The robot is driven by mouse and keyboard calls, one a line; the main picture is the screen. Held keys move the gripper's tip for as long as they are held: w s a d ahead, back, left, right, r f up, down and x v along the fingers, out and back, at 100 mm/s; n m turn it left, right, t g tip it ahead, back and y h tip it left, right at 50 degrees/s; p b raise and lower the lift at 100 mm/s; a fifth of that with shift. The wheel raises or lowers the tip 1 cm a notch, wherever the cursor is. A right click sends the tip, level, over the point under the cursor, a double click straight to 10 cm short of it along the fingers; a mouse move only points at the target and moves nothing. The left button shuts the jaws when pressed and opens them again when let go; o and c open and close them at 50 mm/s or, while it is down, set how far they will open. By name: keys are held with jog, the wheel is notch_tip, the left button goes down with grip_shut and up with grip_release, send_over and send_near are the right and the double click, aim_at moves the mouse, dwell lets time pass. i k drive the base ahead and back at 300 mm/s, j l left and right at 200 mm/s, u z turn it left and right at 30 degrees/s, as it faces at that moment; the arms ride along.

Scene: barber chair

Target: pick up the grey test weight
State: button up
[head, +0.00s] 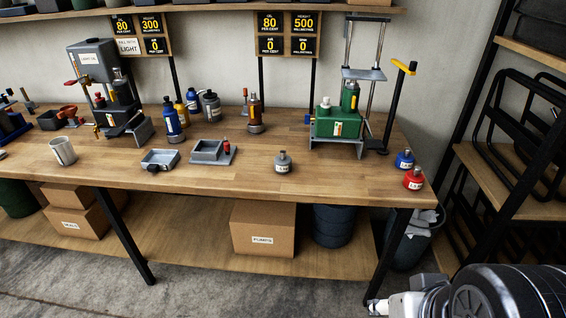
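The grey test weight (283,162) stands upright on the wooden workbench (330,180), near its front edge and right of the middle. It is a squat grey cylinder with a narrower knob on top and a white label on its front. Nothing touches it. Part of my arm shows at the bottom right corner, in front of and below the bench, well apart from the weight. My gripper's fingers cannot be made out in this view.
Grey trays (208,152) stand left of the weight. A green machine (338,122) stands behind and to the right. A blue weight (404,159) and a red weight (413,179) are at the right end. The bench around the grey weight is clear.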

aim_at(282, 162)
jog(key=i+j, duration=1.7)
jog(key=j, duration=0.15)
jog(key=i+l+z, duration=0.05)
jog(key=l, duration=0.05)
